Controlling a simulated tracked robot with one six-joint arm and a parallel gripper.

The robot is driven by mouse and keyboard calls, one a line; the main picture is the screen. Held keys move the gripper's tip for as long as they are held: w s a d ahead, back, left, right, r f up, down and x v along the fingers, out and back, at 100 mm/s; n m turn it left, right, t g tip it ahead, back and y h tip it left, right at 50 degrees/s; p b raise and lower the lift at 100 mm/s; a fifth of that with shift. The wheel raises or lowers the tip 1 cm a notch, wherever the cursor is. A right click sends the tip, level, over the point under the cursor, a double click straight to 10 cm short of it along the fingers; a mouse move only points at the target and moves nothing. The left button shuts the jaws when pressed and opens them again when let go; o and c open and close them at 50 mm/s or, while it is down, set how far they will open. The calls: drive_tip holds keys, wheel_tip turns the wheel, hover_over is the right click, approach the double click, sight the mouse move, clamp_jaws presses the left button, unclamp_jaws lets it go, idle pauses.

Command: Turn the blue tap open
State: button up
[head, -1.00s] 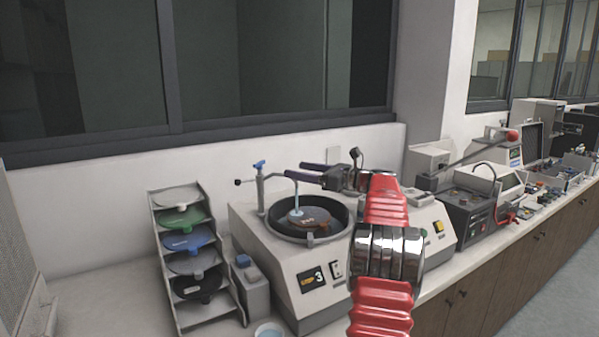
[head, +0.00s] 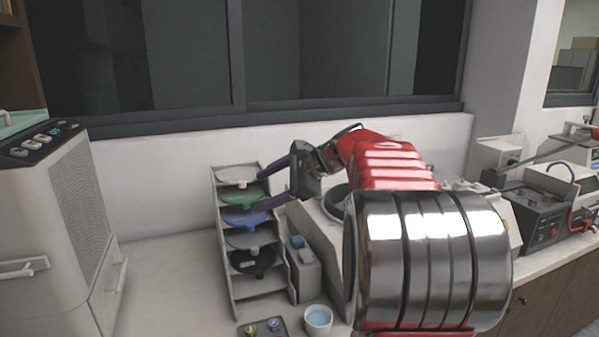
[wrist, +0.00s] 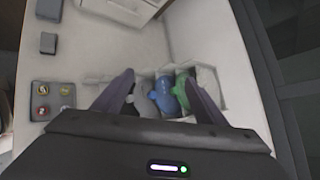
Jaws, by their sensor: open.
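The blue tap is not visible now. In the head view my arm covers the polishing machine (head: 333,205) that carries it, and I cannot make the tap out in the wrist view. My gripper (head: 268,185) is open and empty. It points left, in front of or above the upper part of the disc rack (head: 225,270), left of the machine. In the wrist view my open fingers (wrist: 157,78) frame the rack's discs, with a blue disc (wrist: 163,95) and a green disc (wrist: 183,85) between them. I cannot tell whether a finger touches the rack.
A white cup (head: 317,319) of bluish liquid and a small tray (head: 262,328) with coloured round pieces stand at the front. A grey box (head: 303,265) stands between rack and machine. A white cabinet (head: 75,205) is at left. The counter (head: 165,270) between cabinet and rack is clear.

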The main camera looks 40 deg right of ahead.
drive_tip(key=s+a+f+n+g+h, duration=0.1)
drive_tip(key=s+a+f+n+g, duration=0.15)
drive_tip(key=s+a+n, duration=0.4)
drive_tip(key=s+a+f+n+g+h, duration=0.1)
drive_tip(key=s+a+f+n, duration=0.2)
drive_tip(key=s+a, duration=0.6)
drive_tip(key=s+a+f+n+h, duration=0.2)
drive_tip(key=s+a+f+n, duration=0.1)
drive_tip(key=s+f+n, duration=0.2)
drive_tip(key=s+a+f+n+h, duration=0.1)
drive_tip(key=s+a+f+n, duration=0.3)
drive_tip(key=s+n, duration=0.3)
drive_tip(key=shift+s+f+g+h, duration=0.35)
drive_tip(key=shift+s+g+h, duration=0.1)
drive_tip(key=shift+s, duration=1.1)
drive_tip(key=shift+c, duration=0.3)
